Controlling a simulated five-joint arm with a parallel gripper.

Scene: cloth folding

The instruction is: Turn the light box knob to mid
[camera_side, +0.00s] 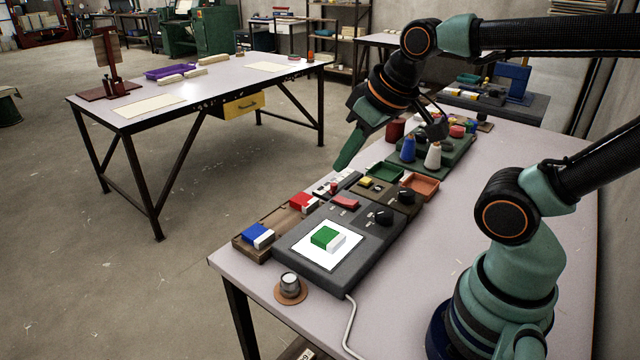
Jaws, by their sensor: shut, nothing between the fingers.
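The light box (348,269) is a dark grey slab at the front of the near table. A bright white panel (310,256) on its top carries a green and white block (326,237). The black knob (381,216) stands at the box's back right corner; its pointer direction is too small to tell. A red switch (344,201) sits to the knob's left. My gripper (344,157) is shut and empty, up in the air behind and above the box, clear of the knob. Its teal finger points down and to the left.
A second dark knob (406,196) is on a brown unit just behind the light box. Green (385,172) and orange (420,184) trays, a blue cone (408,149) and a white cone (432,156) stand farther back. A small metal knob on a round base (290,285) is at the front.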

